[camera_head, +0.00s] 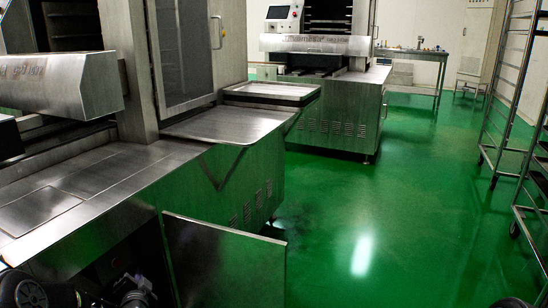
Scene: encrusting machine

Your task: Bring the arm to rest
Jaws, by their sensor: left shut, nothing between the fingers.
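The encrusting machine (140,190) fills the left side, with a bare metal worktop and a flat steel plate at its right end. A lower steel door (225,262) stands open at its base. Dark parts of my left arm show at the bottom left corner. My left gripper (138,290) is low in front of the dark opening beside that door, shut and empty. Its fingertips are small and dark here, and I cannot tell whether it touches anything. My right gripper is not in view.
A second machine (330,110) with a screen stands farther back. A steel table (420,52) is by the back wall. Wheeled racks (510,110) stand at the right. The green floor (400,210) between them is clear. A shallow tray (270,92) sits beyond the near worktop.

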